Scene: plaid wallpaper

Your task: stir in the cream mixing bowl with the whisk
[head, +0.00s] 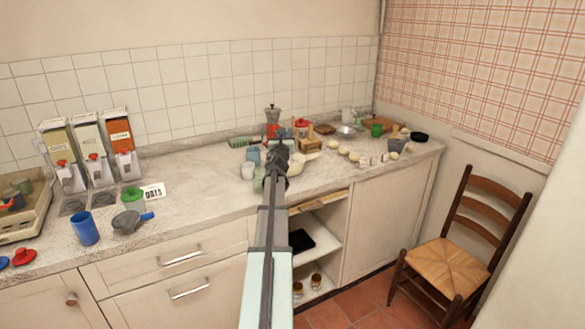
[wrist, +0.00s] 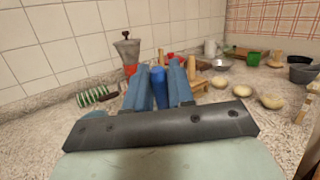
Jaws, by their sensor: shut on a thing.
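My gripper (head: 279,158) is over the counter at the middle of the head view, seen from behind along my arm. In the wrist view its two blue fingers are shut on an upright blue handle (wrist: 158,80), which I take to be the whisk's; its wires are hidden. A cream rounded thing (head: 305,157), possibly the mixing bowl, shows just right of my gripper in the head view, partly covered by it. I cannot tell whether the whisk is inside it. The wrist view does not clearly show the bowl, as my gripper's body blocks the area below.
Several pale buns (head: 355,157) lie to the right. Dispensers (head: 92,150), a blue cup (head: 85,229) and a grey pan (head: 127,222) are left.

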